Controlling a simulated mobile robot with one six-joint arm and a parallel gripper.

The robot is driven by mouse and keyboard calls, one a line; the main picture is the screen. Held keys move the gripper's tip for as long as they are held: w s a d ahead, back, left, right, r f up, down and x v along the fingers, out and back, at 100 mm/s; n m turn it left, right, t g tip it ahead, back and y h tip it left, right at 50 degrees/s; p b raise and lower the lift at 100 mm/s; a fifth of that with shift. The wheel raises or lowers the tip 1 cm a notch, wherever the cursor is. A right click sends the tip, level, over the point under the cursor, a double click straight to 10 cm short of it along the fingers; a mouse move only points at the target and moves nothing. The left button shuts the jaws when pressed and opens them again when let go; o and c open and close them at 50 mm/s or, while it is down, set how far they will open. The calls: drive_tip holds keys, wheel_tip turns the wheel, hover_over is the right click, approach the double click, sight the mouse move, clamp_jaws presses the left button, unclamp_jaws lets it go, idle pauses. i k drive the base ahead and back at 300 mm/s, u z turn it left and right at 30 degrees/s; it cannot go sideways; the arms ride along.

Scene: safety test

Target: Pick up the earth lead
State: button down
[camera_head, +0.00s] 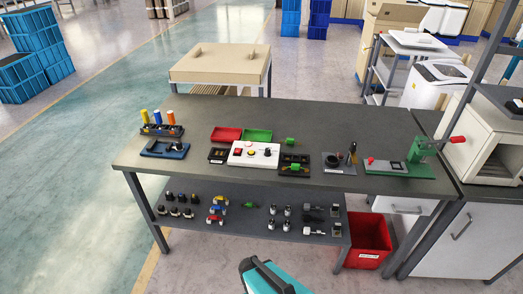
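I cannot make out for certain which item is the earth lead. A small green piece (291,141) lies near the back of the dark workbench (210,115), right of a white panel with buttons (254,153). Another small green piece (295,167) sits on a black block in front of it. A third green piece (249,205) lies on the lower shelf. A teal and dark part of my arm shows at the bottom edge. My gripper's fingers do not show.
A red tray (226,134) and a green tray (257,135) lie on the bench. A green device with a red-tipped lever (420,155) stands at the right end. Several small parts fill the lower shelf. A red bin (368,243) stands underneath.

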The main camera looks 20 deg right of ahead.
sight(294, 167)
drive_tip(key=k, duration=1.35)
drive_tip(key=u, duration=0.5)
drive_tip(key=i, duration=0.75)
drive_tip(key=u, duration=0.4)
drive_tip(key=i, duration=0.95)
drive_tip(key=z, duration=0.25)
